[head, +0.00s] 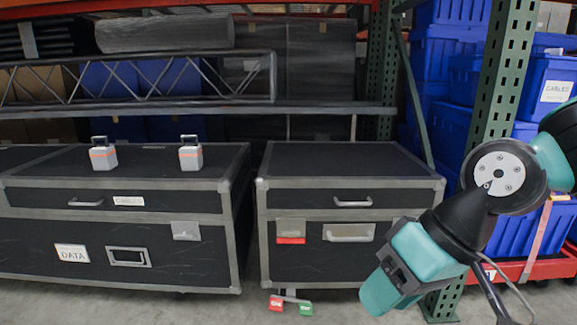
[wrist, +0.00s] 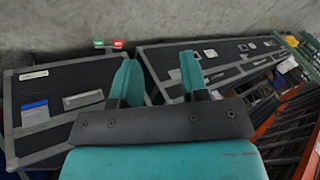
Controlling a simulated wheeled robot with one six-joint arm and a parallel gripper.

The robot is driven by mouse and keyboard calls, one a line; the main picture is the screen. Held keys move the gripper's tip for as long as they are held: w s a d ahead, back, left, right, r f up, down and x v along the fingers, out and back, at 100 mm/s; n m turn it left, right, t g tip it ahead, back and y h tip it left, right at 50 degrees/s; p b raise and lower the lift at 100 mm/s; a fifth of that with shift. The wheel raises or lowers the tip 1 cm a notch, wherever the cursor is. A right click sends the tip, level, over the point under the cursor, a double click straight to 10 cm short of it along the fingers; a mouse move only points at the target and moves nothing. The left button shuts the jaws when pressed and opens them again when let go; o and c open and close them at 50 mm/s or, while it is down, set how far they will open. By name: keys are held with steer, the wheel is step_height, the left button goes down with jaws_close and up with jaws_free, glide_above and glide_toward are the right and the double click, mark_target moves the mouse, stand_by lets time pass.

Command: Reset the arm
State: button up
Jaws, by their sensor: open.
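My gripper (wrist: 160,82) shows in the wrist view with its two teal fingers apart and nothing between them. In the head view, the teal end of my arm (head: 408,262) hangs at the right, angled down and left, in front of the lower right corner of the smaller black case (head: 320,262). I cannot tell the gap between them. The wrist view looks onto black cases and concrete floor from an odd angle.
A larger black case (head: 190,262) stands left, with two grey blocks with orange bands, one (head: 104,158) and another (head: 191,157), on its lid. Red (head: 276,303) and green (head: 305,309) tags are low by the smaller case. Blue totes (head: 545,82) and a green rack post (head: 500,80) stand right.

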steer(key=s+d+r+n+g+h+p, duration=0.1)
steer(key=s+d+r+n+h, duration=0.15)
steer(key=s, duration=0.55)
step_height(320, 180, up, 36)
steer(key=p, duration=3.7)
steer(key=shift+w+d+m+y, duration=0.15)
steer(key=shift+w+m+y, duration=0.05)
steer(key=shift+m+y, duration=0.2)
steer(key=shift+c, duration=0.5)
